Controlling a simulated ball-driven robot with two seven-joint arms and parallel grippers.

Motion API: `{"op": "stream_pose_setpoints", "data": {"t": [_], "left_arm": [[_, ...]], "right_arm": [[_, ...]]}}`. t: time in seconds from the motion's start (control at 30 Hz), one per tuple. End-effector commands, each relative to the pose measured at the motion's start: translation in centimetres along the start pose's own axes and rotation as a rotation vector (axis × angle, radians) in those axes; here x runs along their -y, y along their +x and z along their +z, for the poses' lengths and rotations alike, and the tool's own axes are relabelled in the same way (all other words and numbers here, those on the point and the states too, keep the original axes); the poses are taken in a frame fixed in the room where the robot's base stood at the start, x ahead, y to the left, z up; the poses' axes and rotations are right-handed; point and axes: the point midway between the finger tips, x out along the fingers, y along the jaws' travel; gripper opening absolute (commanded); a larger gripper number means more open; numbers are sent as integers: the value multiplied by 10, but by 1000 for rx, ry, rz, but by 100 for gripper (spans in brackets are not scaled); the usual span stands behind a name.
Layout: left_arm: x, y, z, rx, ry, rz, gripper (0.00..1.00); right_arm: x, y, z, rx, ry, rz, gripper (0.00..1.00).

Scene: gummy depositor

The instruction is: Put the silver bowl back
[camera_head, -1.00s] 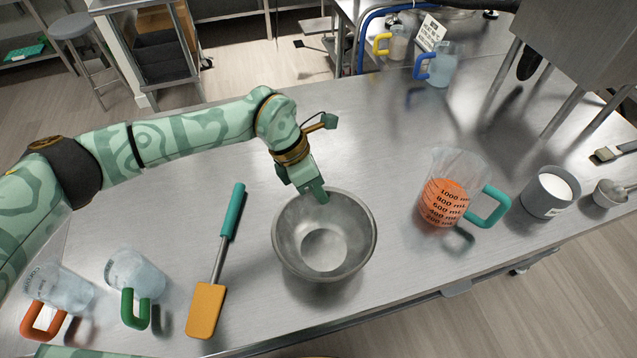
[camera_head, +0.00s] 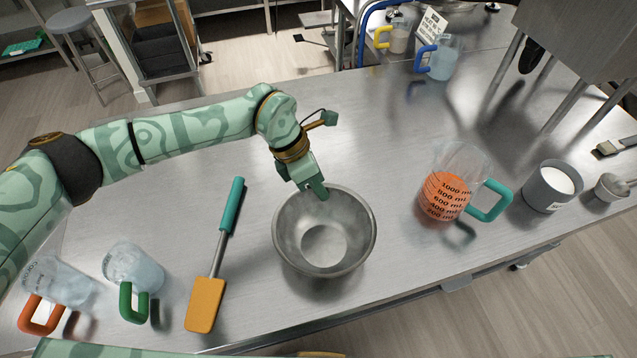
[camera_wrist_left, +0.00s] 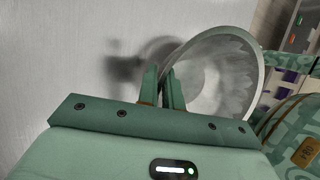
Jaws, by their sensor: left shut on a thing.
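The silver bowl (camera_head: 325,262) is in the middle of the steel table in the head view, with its opening up. It is empty. My left gripper (camera_head: 319,192) is at the bowl's far rim, shut on that rim. In the left wrist view the gripper's two fingers (camera_wrist_left: 163,90) straddle the near edge of the bowl (camera_wrist_left: 222,72). The head view does not clearly show whether the bowl touches the table. Part of my right arm shows along the bottom edge, but its gripper is not in view.
An orange spatula (camera_head: 206,303) lies left of the bowl, with two handled cups (camera_head: 133,270) beyond it. A measuring jug (camera_head: 450,185) with orange contents and a grey cup (camera_head: 550,188) stand to the right. The table behind the bowl is clear.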

Motion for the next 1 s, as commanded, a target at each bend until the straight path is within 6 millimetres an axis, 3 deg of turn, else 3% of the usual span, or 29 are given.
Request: {"op": "stream_pose_setpoints", "data": {"t": [0.03,0.13,0.17,0.53,0.67,1.0], "left_arm": [[0,2,0,0,0,-1,0],[0,1,0,0,0,0,30],[0,1,0,0,0,0,33],[-1,-7,0,0,0,2,33],[-1,-32,0,1,0,4,33],[-1,-122,0,1,0,4,33]], "right_arm": [[0,1,0,1,0,0,91],[0,1,0,1,0,0,91],[0,1,0,0,0,0,91],[0,0,0,0,0,0,91],[0,-3,0,-1,0,1,91],[-1,-8,-2,-3,0,2,91]]}}
